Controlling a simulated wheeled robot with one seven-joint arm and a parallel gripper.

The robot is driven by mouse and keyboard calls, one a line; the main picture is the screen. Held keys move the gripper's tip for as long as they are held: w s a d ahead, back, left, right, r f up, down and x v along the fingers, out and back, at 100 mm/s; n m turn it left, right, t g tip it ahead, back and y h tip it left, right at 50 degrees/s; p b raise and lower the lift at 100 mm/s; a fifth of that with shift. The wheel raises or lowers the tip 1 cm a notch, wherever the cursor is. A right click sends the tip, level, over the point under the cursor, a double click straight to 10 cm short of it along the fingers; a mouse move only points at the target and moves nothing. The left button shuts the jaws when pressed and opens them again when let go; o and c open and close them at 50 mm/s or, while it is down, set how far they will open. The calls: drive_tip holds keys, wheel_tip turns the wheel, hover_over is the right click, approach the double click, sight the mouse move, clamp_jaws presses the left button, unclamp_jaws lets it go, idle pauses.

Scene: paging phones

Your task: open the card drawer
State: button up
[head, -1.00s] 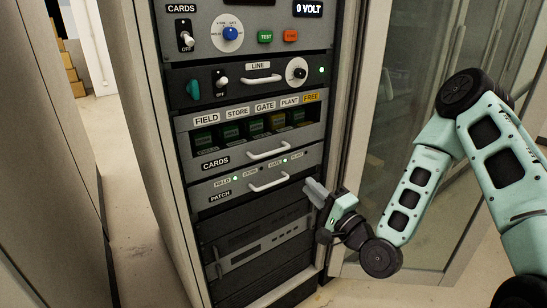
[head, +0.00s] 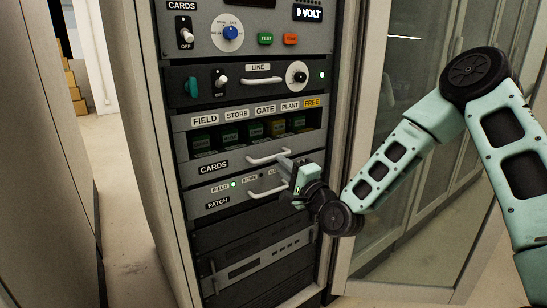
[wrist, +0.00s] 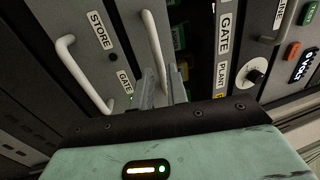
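The card drawer (head: 232,165), a grey front labelled CARDS with a white bar handle (head: 262,158), sits in the rack and looks closed. A row of cards (head: 250,131) shows above it. My gripper (head: 286,166) is at the right end of this handle. In the wrist view, the handle (wrist: 153,45) runs down to between my two fingers (wrist: 163,90), which stand apart with a narrow gap. The fingers look open around the handle's end. Whether they touch it is hard to see.
The PATCH unit (head: 232,198) with its own white handle lies just below, partly behind my gripper; that handle (wrist: 80,75) is left in the wrist view. The LINE unit (head: 262,80) is above. A glass-panelled door (head: 405,190) stands open at the right.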

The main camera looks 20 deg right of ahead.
sight(273, 157)
drive_tip(key=shift+x, duration=2.35)
clamp_jaws()
drive_tip(key=shift+s, duration=0.15)
